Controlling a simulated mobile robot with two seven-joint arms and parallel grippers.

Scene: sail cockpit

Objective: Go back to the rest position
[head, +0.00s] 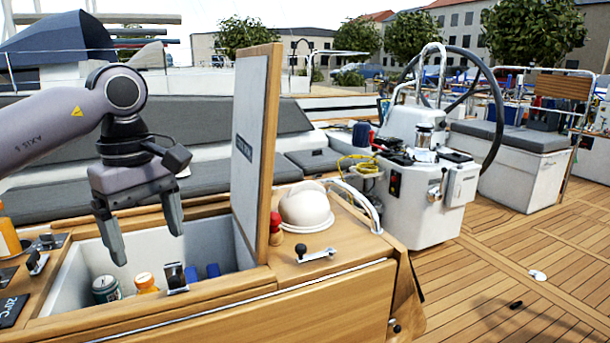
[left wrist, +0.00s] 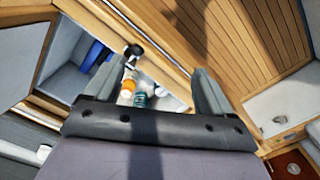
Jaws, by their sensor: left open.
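My left gripper (head: 146,240) is open and empty, pointing down above the open cockpit locker (head: 72,290). The left wrist view also shows its two spread fingers (left wrist: 172,92). Below it in the locker stand a green can or jar (head: 106,289) and an orange-topped container (head: 146,283). They also show between the fingers in the left wrist view, the green one (left wrist: 140,99) and the orange one (left wrist: 127,88). Blue items (head: 202,272) lie farther right in the locker. The gripper appears apart from all of them. My right gripper is not in view.
The locker lid (head: 257,145) stands upright right of my left gripper. A white dome (head: 305,207) and a red-topped piece (head: 275,228) sit beyond it. The steering pedestal (head: 428,190) and wheel stand right. Teak deck (head: 510,265) is mostly clear.

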